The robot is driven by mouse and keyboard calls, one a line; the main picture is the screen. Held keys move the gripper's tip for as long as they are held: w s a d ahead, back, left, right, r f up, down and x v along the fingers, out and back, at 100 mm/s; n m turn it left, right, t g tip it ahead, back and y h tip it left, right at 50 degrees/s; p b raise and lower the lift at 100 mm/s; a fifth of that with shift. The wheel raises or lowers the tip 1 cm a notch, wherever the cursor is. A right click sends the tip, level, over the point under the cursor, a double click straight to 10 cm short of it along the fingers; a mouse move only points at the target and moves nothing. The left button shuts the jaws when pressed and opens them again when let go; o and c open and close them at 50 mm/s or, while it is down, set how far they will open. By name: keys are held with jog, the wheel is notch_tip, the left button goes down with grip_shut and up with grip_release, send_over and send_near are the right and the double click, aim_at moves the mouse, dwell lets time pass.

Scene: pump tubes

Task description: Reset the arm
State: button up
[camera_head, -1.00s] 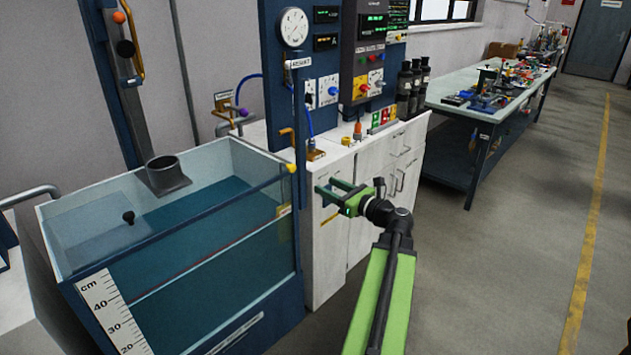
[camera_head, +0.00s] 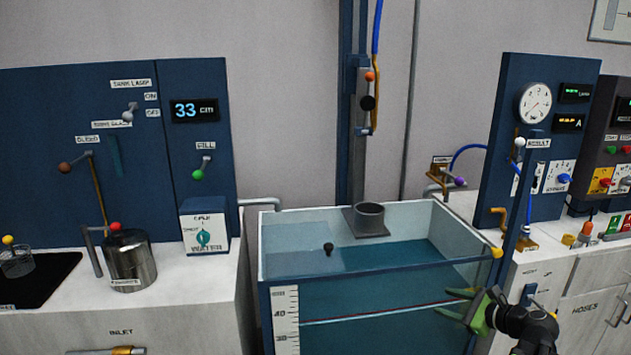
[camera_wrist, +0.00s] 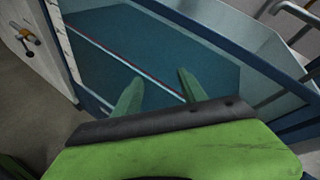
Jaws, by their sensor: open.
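My gripper (camera_head: 461,306) is green with a black wrist. In the head view it is at the lower right, in front of the water tank (camera_head: 375,263) near its right front corner. Its two fingers point left and stand apart with nothing between them. In the wrist view the two green fingers (camera_wrist: 157,93) are also spread and empty, with the tank's front pane and the teal water (camera_wrist: 165,55) beyond them. I cannot tell whether a fingertip touches the pane.
A white counter with a steel pot (camera_head: 131,262) and a blue panel showing 33 cm (camera_head: 193,110) stands left of the tank. A gauge panel (camera_head: 535,150) and white cabinets (camera_head: 570,295) stand to the right. A blue vertical post (camera_head: 352,110) rises behind the tank.

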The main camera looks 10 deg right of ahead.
jog(key=w+a+f+n+g+y, duration=0.1)
jog(key=w+a+f+n+g, duration=0.2)
jog(key=a, duration=0.4)
jog(key=a+f+n+g, duration=0.2)
jog(key=a+f+n, duration=0.25)
jog(key=a, duration=0.35)
jog(key=s+a+f+n+g+h, duration=0.2)
jog(key=a+f+n+g+h, duration=0.15)
jog(key=a+n, duration=0.7)
jog(key=s+a+f+n+g+h, duration=0.2)
jog(key=s+a+f+n+g, duration=0.15)
jog(key=a+n, duration=0.65)
notch_tip(320, 180, up, 18)
jog(key=w+m+p, duration=0.1)
jog(key=p, duration=1.7)
jog(key=shift+r+m+g+p, duration=0.15)
jog(key=shift+m+g+p, duration=0.15)
jog(key=shift+m+g, duration=0.1)
